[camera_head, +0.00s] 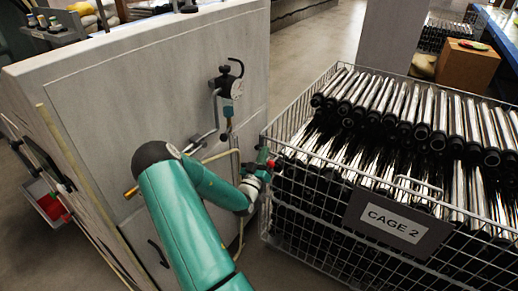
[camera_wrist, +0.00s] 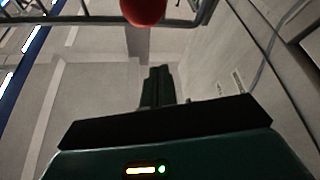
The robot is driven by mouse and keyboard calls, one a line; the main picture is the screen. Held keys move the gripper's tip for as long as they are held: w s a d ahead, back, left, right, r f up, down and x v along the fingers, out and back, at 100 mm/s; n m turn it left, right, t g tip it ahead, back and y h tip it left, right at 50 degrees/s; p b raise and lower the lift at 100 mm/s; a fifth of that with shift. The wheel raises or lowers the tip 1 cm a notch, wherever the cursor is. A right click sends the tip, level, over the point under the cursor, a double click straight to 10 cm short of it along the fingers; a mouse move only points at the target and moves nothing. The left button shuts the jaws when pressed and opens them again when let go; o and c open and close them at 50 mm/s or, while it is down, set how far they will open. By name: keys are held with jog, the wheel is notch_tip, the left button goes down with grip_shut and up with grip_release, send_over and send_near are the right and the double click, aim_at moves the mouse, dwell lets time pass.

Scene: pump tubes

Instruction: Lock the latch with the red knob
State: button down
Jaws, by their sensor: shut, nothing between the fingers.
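The red knob (camera_wrist: 143,10) shows as a round red ball at the top edge of the wrist view, partly cut off, in front of grey metal bars. In the head view a small red spot (camera_head: 272,163), which looks like the knob, sits at the left edge of the wire cage, right by the end of my arm. My gripper (camera_wrist: 160,74) is shut and empty, its dark fingers pointing toward the knob with a gap in the picture between them. In the head view my wrist hides part of this area. I cannot make out the latch's position.
The wire cage (camera_head: 398,182) labelled CAGE 2 is full of metal tubes and stands at the right.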

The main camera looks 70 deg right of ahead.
jog(key=shift+s+a+f+m+g+y, duration=0.1)
jog(key=shift+s+f+m+g, duration=0.25)
jog(key=shift+f+m+g, duration=0.95)
jog(key=shift+s+a+f+m+g+y, duration=0.1)
jog(key=shift+s+f+m+g, duration=0.5)
jog(key=shift+m, duration=1.3)
jog(key=shift+s+f+m+g+y, duration=0.15)
jog(key=shift+f+m+g, duration=0.55)
jog(key=shift+m+g, duration=0.65)
jog(key=shift+m+t, duration=0.25)
jog(key=shift+m, duration=0.1)
jog(key=shift+a+f, duration=0.1)
